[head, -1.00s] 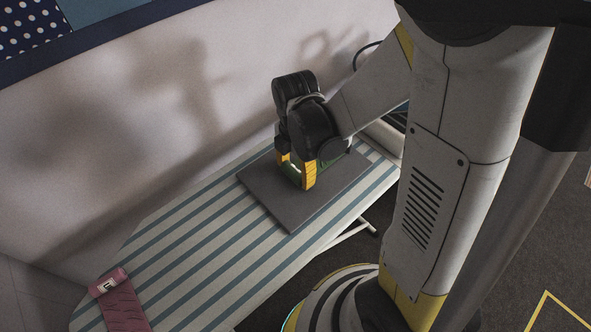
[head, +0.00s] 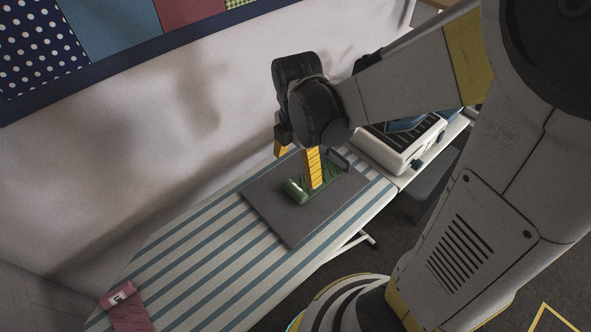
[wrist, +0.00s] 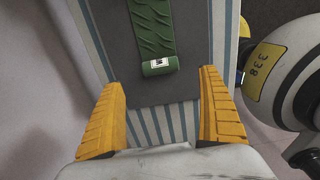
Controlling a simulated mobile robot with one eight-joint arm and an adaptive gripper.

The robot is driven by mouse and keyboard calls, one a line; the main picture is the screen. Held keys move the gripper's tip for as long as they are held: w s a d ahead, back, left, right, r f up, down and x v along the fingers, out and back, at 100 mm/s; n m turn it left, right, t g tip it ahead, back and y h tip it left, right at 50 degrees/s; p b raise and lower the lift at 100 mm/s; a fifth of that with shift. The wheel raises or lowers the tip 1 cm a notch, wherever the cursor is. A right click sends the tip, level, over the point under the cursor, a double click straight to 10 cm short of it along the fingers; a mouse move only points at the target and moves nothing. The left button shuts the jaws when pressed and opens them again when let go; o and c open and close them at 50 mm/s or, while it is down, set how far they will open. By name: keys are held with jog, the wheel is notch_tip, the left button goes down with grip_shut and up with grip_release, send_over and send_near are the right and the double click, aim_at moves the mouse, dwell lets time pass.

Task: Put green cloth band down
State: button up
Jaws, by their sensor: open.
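The green cloth band (head: 298,191) lies on the dark grey mat (head: 291,229) on the striped ironing board. One end is rolled and carries a white label. In the wrist view the band (wrist: 154,27) lies flat with its rolled end towards me, beyond my fingertips and apart from them. My gripper (head: 297,165) is above the mat, with yellow fingers spread wide. In the wrist view my gripper (wrist: 164,84) is open with nothing between the fingers. One finger hides part of the band in the head view.
A pink cloth band (head: 126,307) with a label lies at the left end of the striped board (head: 205,271). A white and dark appliance (head: 398,148) stands beyond the board's right end. A wall runs close behind the board. The board's middle is clear.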

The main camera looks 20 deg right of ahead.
jog(key=s+r+m+t, duration=0.2)
jog(key=r+m, duration=0.4)
jog(key=m, duration=0.4)
jog(key=s+r+m+t, duration=0.3)
jog(key=r+m+t, duration=0.2)
jog(key=m, duration=0.6)
jog(key=shift+s+r+m, duration=0.2)
jog(key=shift+r+m, duration=0.1)
jog(key=shift+r, duration=0.6)
